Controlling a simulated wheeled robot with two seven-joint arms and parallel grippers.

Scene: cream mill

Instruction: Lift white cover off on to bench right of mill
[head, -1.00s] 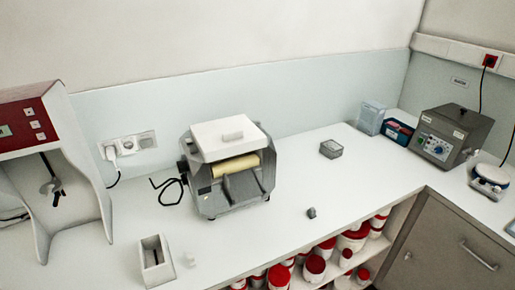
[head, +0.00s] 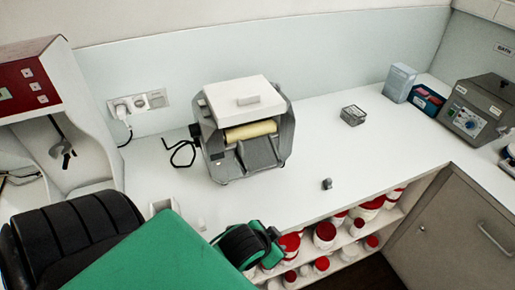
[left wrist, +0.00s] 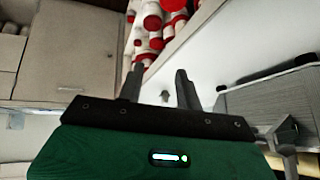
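The white cover (head: 235,92), a flat plate with a small block handle (head: 248,100), lies on top of the grey mill (head: 218,160). A cream roller (head: 250,131) shows below its front edge. Part of the mill (left wrist: 265,100) also shows at the right of the left wrist view. My left gripper (left wrist: 158,88) has its two grey fingers apart with nothing between them. My green and black left arm fills the lower left of the head view, in front of the mill and apart from the cover. My right gripper is in neither view.
The bench right of the mill (head: 315,140) is mostly clear. A small grey box (head: 353,115) stands farther right and a small dark object (head: 327,184) near the front edge. Red-lidded tubs (head: 325,232) fill the shelves below.

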